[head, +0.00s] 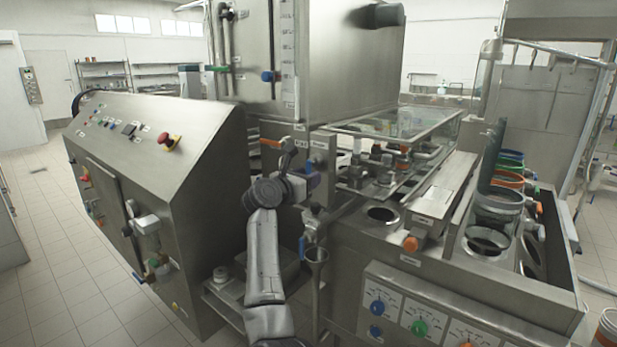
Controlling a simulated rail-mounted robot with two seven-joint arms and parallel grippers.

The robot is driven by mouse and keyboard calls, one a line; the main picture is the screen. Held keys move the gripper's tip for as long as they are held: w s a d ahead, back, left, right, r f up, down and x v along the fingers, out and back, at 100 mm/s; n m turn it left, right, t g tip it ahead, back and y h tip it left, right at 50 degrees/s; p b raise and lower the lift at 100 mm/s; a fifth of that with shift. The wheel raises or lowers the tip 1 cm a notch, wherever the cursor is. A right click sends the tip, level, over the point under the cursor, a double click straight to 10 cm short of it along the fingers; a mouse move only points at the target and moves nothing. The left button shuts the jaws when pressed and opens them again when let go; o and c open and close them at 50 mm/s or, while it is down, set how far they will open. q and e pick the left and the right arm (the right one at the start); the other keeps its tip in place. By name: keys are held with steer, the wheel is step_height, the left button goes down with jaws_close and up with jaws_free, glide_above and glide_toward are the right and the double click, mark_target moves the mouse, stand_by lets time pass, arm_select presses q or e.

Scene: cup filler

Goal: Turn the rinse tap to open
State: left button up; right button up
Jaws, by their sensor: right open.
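My right arm rises from the bottom centre, and its gripper (296,163) is at the front of the machine's middle section. This gripper is open. An orange lever (270,143) is just left of its tip, beside a small label that I cannot read for certain. A blue handle (313,181) is close on its right side. A second blue lever (302,248) hangs lower, by a funnel-like cup. I cannot tell which of these is the rinse tap, or whether the gripper touches any of them. My left gripper is out of view.
A sloped control cabinet (200,125) with a red stop button (168,143) stands at left. A steel tank (345,60) is above the gripper. A clear-lidded box (440,125) and a counter with round openings (383,214) are at right. The tiled floor at left is clear.

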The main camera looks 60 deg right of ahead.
steer(key=a+p, duration=0.3)
steer(key=a, duration=1)
steer(key=shift+w, duration=0.4)
steer(key=shift+a, duration=0.1)
